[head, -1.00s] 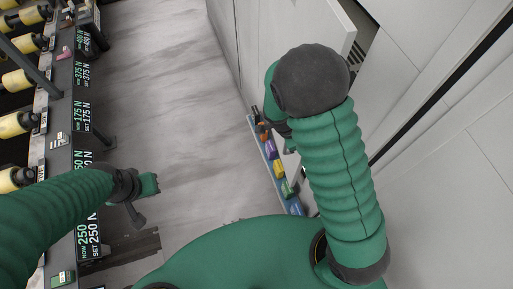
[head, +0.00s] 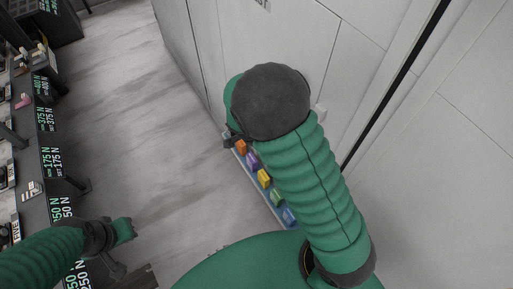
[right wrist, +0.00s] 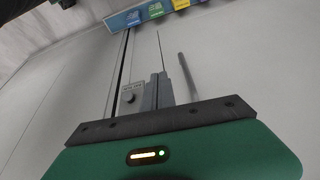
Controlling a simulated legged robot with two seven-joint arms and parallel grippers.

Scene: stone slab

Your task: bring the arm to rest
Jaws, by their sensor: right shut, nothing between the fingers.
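My right arm, green with a dark elbow, reaches down along the wall in the head view. Its gripper (head: 233,140) shows only as a dark bit beside the ledge's far end, mostly hidden by the arm. In the right wrist view, the dark gripper mount (right wrist: 160,122) is at the bottom, with nothing held. My left gripper (head: 122,240) is at lower left over the floor, beside the rack. Its jaw opening is unclear.
A narrow ledge (head: 246,170) with coloured blocks, including an orange one (head: 240,147) and a blue one (head: 289,216), runs along the pale wall panels (head: 270,35). A black rack (head: 45,150) with force labels stands left. The grey floor (head: 125,110) between is clear.

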